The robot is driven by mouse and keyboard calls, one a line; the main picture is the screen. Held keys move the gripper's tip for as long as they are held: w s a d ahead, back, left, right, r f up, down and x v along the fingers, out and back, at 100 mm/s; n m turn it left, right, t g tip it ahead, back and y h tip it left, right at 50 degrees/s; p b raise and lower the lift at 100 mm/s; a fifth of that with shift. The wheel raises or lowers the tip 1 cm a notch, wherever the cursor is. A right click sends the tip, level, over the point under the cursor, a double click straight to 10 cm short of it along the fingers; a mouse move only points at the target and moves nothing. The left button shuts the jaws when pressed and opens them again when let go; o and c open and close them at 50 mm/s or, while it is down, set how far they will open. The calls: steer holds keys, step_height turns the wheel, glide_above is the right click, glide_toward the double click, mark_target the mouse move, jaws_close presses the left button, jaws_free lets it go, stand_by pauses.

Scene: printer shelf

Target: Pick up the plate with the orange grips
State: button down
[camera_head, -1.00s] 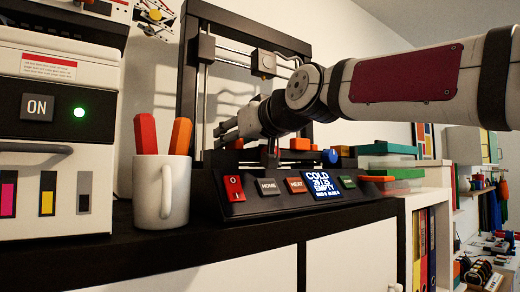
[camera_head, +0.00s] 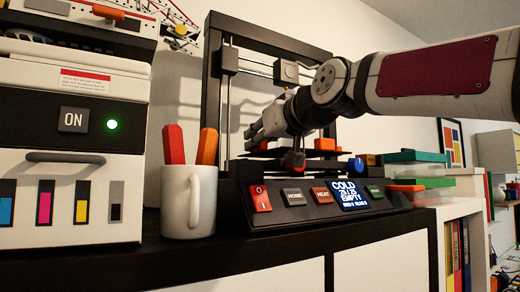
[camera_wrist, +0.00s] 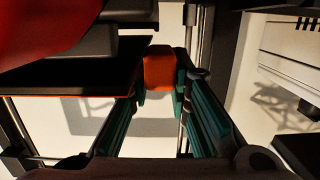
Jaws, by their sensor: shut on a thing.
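The plate is a dark flat sheet with a thin orange edge (camera_wrist: 70,95) on the left of the wrist view. One of its orange grips (camera_wrist: 160,68) sits between the teal-padded fingers of my gripper (camera_wrist: 161,88), which is shut on it. In the head view my gripper (camera_head: 262,135) reaches into the printer from the right, at the left part of the bed. The other orange grip (camera_head: 325,144) shows right of my wrist. Much of the plate is hidden behind my arm and the printer's front, so I cannot tell whether it is lifted.
The printer's dark frame (camera_head: 214,105) surrounds my gripper, with a control panel (camera_head: 318,195) in front. A white mug (camera_head: 188,203) with red and orange sticks stands close on the left, beside a white machine (camera_head: 70,170). Boxes (camera_head: 420,170) stand on the right.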

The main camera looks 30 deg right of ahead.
steer(key=shift+s+d+r, duration=0.15)
steer(key=shift+d+r, duration=0.05)
steer(key=shift+r, duration=0.25)
steer(key=shift+s+d+r, duration=0.15)
steer(key=shift+r, duration=0.3)
steer(key=s+d+r+b, duration=0.1)
steer(key=s+d+b, duration=0.1)
steer(key=s+d, duration=0.8)
steer(key=shift+s+d+r, duration=0.15)
steer(key=shift+s, duration=0.4)
